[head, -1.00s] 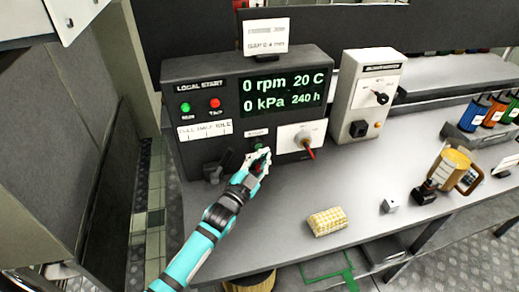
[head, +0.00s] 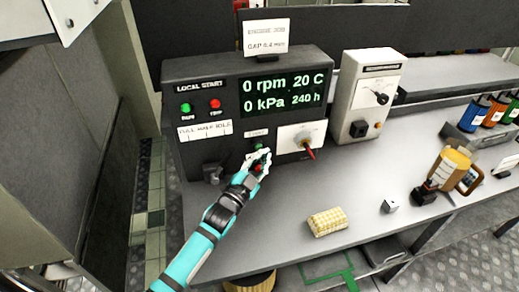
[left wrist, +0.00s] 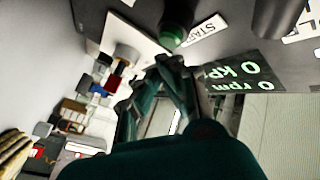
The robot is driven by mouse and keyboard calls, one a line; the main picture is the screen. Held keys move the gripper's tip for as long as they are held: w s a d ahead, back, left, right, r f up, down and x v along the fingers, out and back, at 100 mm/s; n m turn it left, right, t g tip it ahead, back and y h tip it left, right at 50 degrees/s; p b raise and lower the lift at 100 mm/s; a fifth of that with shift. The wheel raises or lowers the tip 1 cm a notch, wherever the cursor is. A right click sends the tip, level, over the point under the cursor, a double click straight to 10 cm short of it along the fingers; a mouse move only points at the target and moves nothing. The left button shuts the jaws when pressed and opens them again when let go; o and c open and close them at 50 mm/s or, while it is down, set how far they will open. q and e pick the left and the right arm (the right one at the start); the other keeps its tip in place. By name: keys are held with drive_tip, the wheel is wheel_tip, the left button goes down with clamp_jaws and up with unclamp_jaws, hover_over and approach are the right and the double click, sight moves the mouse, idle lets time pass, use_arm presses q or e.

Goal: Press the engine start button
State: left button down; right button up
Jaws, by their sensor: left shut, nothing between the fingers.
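The dark local start panel (head: 240,70) stands on the grey bench. Its display (head: 283,93) reads 0 rpm, 0 kPa, 20 C and 240 h. A green start button (head: 258,146) sits low on its face; it also shows as a dark green button (left wrist: 177,32) beside a START label in the left wrist view. My left gripper (head: 262,158) is shut and empty, just below the button in the head view. In the left wrist view its fingertips (left wrist: 168,62) are close to the button; contact cannot be told. My right gripper is in neither view.
Right of the button is a white dial plate with a red pointer (head: 309,153). A grey lever (head: 212,173) is at left. A switch box (head: 366,95), a yellow sponge (head: 327,221), a small cube (head: 389,206) and a yellow jug (head: 449,170) are on the bench.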

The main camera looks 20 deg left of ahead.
use_arm(q)
drive_tip(key=shift+w, duration=0.1)
drive_tip(key=shift+w+a, duration=0.25)
drive_tip(key=shift+w, duration=0.05)
drive_tip(key=shift+w+a, duration=0.3)
drive_tip(key=shift+w, duration=0.15)
idle(0.9)
drive_tip(key=shift+s, duration=0.1)
drive_tip(key=shift+s+d+p, duration=0.3)
drive_tip(key=shift+s+d, duration=0.25)
drive_tip(key=shift+s, duration=0.2)
drive_tip(key=s+d, duration=0.1)
drive_tip(key=s+d+p, duration=0.1)
drive_tip(key=s+p, duration=0.1)
drive_tip(key=s, duration=0.1)
drive_tip(key=shift+s+d, duration=0.1)
drive_tip(key=shift+d, duration=0.3)
